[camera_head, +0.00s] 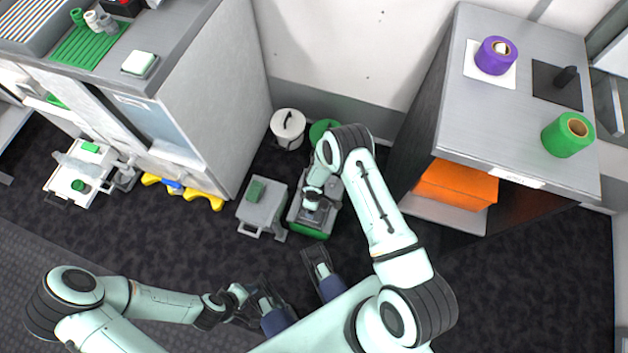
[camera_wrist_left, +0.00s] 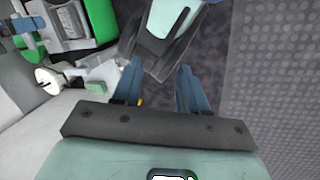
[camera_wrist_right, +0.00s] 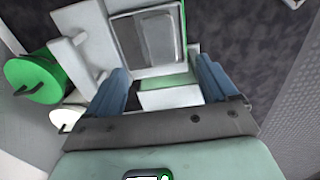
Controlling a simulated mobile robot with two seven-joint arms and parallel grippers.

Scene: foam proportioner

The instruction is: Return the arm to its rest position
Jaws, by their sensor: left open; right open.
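My right arm reaches out from the lower right in the head view and bends down at its wrist. My right gripper (camera_head: 313,203) is over a grey unit with a green base (camera_head: 308,230). In the right wrist view, the fingers of that gripper (camera_wrist_right: 163,82) are apart, with the grey unit's dark panel (camera_wrist_right: 150,38) beyond them. I cannot tell whether they touch it. My left arm is low at the left. My left gripper (camera_head: 238,302) is near the bottom of the head view; in the left wrist view its fingers (camera_wrist_left: 157,85) are apart with nothing between them.
A grey cart (camera_head: 262,208) stands left of the unit. White (camera_head: 288,128) and green (camera_head: 322,131) round containers stand behind. A shelf cabinet (camera_head: 480,125) with purple and green rolls is close on the right. A tall cabinet (camera_head: 215,110) is at left. Dark floor is open at lower right.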

